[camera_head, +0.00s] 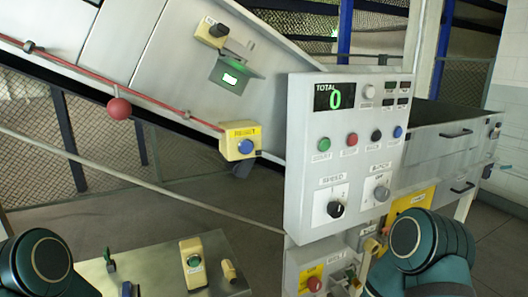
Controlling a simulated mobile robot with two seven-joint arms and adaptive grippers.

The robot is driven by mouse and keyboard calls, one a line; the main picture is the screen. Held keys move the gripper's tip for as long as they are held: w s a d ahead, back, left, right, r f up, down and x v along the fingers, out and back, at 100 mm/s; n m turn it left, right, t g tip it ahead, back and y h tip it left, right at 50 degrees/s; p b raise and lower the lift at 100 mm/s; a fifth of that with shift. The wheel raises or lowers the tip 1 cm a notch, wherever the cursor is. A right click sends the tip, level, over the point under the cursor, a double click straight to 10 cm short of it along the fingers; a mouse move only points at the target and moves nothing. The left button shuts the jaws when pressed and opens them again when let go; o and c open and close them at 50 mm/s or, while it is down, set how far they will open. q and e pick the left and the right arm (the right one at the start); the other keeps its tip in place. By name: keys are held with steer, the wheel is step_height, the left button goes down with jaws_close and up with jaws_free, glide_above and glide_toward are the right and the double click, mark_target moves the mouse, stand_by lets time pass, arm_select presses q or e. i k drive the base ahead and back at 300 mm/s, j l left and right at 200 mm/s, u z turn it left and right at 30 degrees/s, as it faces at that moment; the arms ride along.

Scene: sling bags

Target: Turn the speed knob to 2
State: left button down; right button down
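The control panel (293,150) is a grey upright box with a display (334,96) that reads TOTAL and a green 0. The speed knob (335,209) is black and sits on a white plate at the panel's lower left, under a label that seems to read SPEED. Its numbers are too small to read. A grey knob (381,193) sits on a similar plate to its right. My teal left arm shows at the bottom left corner and my teal right arm at the bottom right, below and right of the panel. Neither gripper can be made out.
Green, red, black and blue buttons (324,144) cross the panel's middle. A lower box with a red button (314,284) stands below. A sloping conveyor side (110,50) carries a red cord and a yellow box (240,141). A metal table (150,272) lies at lower left.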

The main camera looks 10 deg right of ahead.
mark_target(336, 209)
steer(key=i+j+z, duration=0.1)
steer(key=z, duration=0.35)
steer(key=i+j+z, duration=0.15)
steer(key=z, duration=0.3)
steer(key=i, duration=0.05)
